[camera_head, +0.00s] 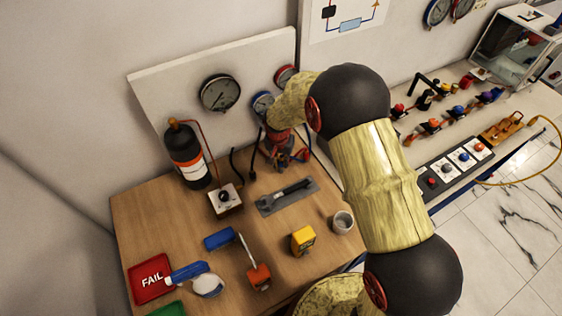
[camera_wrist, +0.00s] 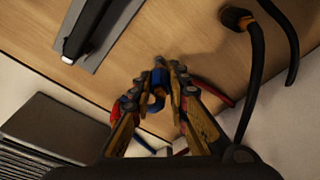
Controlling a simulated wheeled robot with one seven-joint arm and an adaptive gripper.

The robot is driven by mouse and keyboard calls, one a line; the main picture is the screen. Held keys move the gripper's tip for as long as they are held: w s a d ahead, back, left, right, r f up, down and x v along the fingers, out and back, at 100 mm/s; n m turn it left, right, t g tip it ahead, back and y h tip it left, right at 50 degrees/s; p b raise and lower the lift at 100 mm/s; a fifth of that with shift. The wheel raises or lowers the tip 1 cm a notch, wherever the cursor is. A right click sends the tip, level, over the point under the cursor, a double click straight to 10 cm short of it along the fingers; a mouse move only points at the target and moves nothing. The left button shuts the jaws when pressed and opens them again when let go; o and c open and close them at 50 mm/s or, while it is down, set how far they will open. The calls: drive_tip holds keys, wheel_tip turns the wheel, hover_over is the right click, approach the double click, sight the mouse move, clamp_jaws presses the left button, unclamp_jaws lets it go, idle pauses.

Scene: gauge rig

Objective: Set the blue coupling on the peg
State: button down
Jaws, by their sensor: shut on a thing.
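In the head view my gripper (camera_head: 282,158) is at the back right of the wooden bench, below the gauges. There the coupling cannot be told apart from the red and blue parts around the gripper. I cannot make out the peg in either view.
A wrench (camera_head: 286,194) lies on a grey mat (camera_head: 309,187) in front of the gripper. Dark hoses (camera_wrist: 255,70) rise close by. A black cylinder (camera_head: 188,156), a yellow block (camera_head: 303,240) and a grey cup (camera_head: 342,222) stand on the bench (camera_head: 150,226).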

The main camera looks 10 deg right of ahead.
drive_tip(key=shift+f, duration=0.2)
drive_tip(key=shift+f+b, duration=0.35)
drive_tip(key=shift+f+b, duration=0.55)
drive_tip(key=shift+f, duration=0.2)
idle(0.4)
drive_tip(key=c, duration=1.9)
unclamp_jaws()
drive_tip(key=o, duration=0.3)
drive_tip(key=shift+o, duration=1.4)
